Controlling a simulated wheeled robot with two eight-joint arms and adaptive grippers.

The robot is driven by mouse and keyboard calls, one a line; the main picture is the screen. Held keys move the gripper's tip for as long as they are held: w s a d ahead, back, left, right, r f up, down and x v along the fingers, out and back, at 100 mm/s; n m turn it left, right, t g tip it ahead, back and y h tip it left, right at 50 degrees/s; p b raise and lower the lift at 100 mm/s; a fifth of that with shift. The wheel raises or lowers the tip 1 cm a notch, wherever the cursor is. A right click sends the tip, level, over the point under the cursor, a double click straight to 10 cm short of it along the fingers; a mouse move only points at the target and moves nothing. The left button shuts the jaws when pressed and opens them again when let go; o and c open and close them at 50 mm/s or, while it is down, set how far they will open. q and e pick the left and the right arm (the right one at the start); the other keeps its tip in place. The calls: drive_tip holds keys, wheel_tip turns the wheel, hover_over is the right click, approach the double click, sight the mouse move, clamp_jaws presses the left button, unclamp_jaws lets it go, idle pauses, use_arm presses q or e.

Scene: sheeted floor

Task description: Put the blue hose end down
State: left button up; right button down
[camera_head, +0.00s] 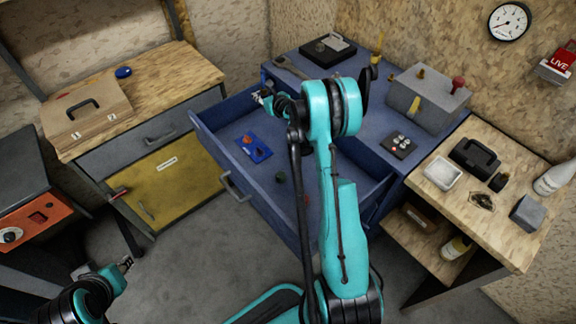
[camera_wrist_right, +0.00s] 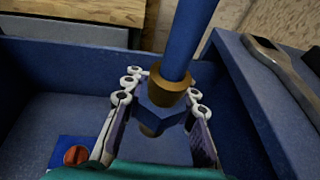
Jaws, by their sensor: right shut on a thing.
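The blue hose end, a blue hose (camera_wrist_right: 188,40) with a brass collar (camera_wrist_right: 168,90) and a blue hex nut (camera_wrist_right: 160,113), is between the fingers of my right gripper (camera_wrist_right: 160,125) in the right wrist view. That gripper is shut on it. The hose runs up out of the top of that view. In the head view my right gripper (camera_head: 264,97) is over the far left part of the open blue drawer (camera_head: 215,150), and I cannot make out the hose there. My left gripper (camera_head: 125,264) is low at the left, away from the drawer; its finger gap is too small to judge.
The drawer holds a blue plate with an orange knob (camera_head: 254,148) and a small dark green item (camera_head: 280,177). A wrench (camera_head: 290,67) lies on the blue cabinet top behind. A grey box (camera_head: 428,98) stands at the right. Much of the drawer floor is clear.

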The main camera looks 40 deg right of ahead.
wheel_tip(320, 180, down, 2)
drive_tip(key=d, duration=0.2)
drive_tip(key=b, duration=0.3)
hover_over(267, 119)
wheel_tip(267, 119, down, 6)
drive_tip(key=shift+w+r, duration=0.1)
drive_tip(key=shift+r, duration=0.05)
wheel_tip(267, 119, down, 4)
drive_tip(key=shift+f+b, duration=0.15)
drive_tip(key=shift+b, duration=0.6)
drive_tip(key=c, duration=1.3)
unclamp_jaws()
drive_tip(key=shift+o, duration=0.5)
